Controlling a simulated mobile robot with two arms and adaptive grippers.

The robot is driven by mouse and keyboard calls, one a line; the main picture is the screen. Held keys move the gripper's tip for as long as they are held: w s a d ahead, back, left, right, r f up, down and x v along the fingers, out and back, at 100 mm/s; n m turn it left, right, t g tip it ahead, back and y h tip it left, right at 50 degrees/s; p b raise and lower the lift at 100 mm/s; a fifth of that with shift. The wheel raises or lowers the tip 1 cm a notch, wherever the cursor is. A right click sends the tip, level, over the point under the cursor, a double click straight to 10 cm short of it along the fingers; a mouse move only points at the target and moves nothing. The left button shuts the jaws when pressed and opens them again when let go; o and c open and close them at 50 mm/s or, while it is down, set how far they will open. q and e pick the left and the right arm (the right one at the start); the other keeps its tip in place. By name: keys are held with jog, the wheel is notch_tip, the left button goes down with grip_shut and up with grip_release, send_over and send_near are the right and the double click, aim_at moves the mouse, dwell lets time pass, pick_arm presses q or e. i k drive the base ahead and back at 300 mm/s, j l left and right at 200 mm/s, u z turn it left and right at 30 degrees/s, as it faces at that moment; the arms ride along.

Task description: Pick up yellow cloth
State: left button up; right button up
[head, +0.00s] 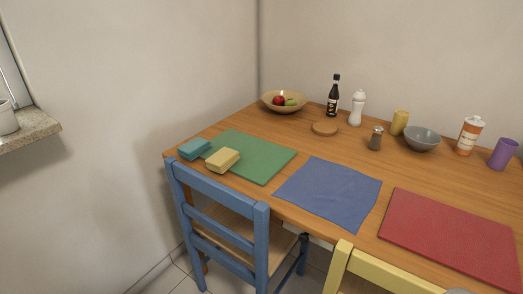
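A small yellow folded block (222,160), which looks like a folded cloth or a sponge, lies flat on the left part of the green mat (262,157), near the table's front left edge. A similar teal block (194,149) lies just left of it, by the mat's left corner. The two are close together. The yellow block's top and front side show, and nothing covers it. Neither of my grippers can be made out in the head view.
A blue chair (215,187) stands at the table's front left, close below the yellow block. A yellow chair (385,275) stands further right. A blue cloth (328,192) and red mat (450,232) lie along the front. A fruit bowl (284,107), bottles and cups stand behind.

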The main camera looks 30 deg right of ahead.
aim_at(223, 159)
jog(key=z, duration=0.75)
